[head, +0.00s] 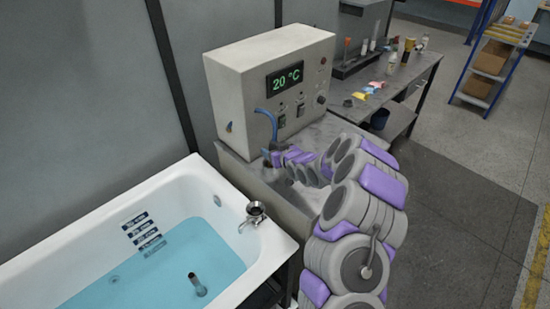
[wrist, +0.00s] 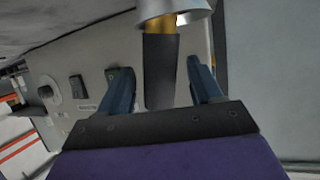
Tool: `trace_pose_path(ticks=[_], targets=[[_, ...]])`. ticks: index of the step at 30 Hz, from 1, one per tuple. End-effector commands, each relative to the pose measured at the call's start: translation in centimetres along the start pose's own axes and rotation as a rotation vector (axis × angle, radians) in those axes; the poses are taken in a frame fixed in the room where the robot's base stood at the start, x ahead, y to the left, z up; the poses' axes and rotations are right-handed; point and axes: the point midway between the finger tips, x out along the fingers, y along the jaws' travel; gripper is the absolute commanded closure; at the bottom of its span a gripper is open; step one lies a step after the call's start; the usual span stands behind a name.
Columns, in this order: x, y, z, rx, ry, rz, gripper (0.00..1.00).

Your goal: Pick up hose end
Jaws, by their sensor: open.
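A dark cylindrical piece with a brass and silver fitting, seemingly the hose end (wrist: 160,72), shows in the wrist view. It lies between the two blue fingers of my gripper (wrist: 160,88), with a visible gap on each side. My gripper is open and not clamped on it. In the head view my gripper (head: 270,156) is beside the front of the grey control box (head: 235,85), above the grey bench (head: 240,168). The hose end itself is not clear in the head view, partly hidden by my arm.
The control box display reads 20 °C. A cluttered workbench (head: 400,80) stands behind; floor is free at right.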

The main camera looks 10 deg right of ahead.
Motion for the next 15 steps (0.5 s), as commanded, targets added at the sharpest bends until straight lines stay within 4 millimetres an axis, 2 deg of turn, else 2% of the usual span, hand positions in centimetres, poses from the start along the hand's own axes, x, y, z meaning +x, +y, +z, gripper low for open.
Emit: trace_pose_path(ticks=[4, 10, 15], targets=[[0.8, -0.8, 0.0, -0.005, -0.004, -0.001, 0.35], [0.6, -0.2, 0.0, 0.002, -0.001, -0.003, 0.35], [0.3, 0.5, 0.1, 0.008, 0.002, -0.004, 0.52]])
